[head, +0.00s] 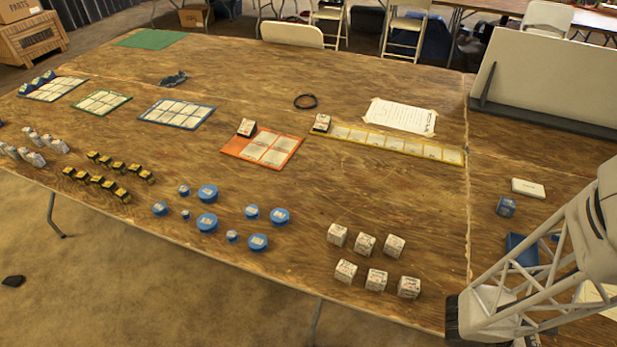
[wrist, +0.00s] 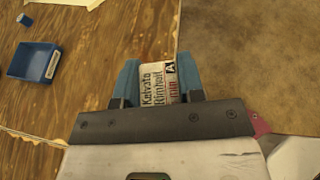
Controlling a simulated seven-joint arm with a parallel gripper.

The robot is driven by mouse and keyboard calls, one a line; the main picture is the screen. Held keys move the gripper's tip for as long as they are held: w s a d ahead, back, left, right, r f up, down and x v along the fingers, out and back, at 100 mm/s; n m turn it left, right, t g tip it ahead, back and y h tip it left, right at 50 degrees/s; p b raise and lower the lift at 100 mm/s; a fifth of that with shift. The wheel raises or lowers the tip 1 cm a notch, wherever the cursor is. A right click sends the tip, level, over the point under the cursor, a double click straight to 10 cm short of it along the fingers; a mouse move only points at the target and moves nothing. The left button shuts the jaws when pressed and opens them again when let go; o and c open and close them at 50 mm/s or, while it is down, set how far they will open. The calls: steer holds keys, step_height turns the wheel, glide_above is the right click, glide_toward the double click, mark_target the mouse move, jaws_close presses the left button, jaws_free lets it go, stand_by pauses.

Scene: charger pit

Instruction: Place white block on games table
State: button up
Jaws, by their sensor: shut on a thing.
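In the wrist view my gripper (wrist: 157,74) has its two blue fingers shut on a white block (wrist: 157,88) with printed lettering and a dark "A" mark. The block is held between the fingers, with the wooden table (wrist: 110,45) to its left and brown ground (wrist: 250,60) to its right. I cannot tell its height. In the head view the large wooden table (head: 370,185) fills the middle. My arm shows at the right, but the fingers and held block cannot be made out there. Several similar white blocks (head: 365,244) stand in two rows near the table's front edge.
A blue tray (wrist: 34,62) and a blue piece (wrist: 25,20) lie on the wood. Blue discs (head: 207,222), yellow-black pieces (head: 103,183), an orange-edged board (head: 262,147) and a yellow-edged strip (head: 390,142) occupy the table. A large panel (head: 548,80) stands at right.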

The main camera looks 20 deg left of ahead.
steer(key=w+a+r+n+t+y, duration=0.1)
steer(key=w+a+n+t, duration=0.2)
steer(key=w+a, duration=0.6)
step_height(320, 180, up, 4)
steer(key=n+t+y, duration=0.7)
steer(key=n, duration=0.1)
glide_above(323, 260)
steer(key=shift+r, duration=0.15)
steer(key=shift+f, duration=3.15)
steer(key=shift+f, duration=0.1)
steer(key=shift+f, duration=1.8)
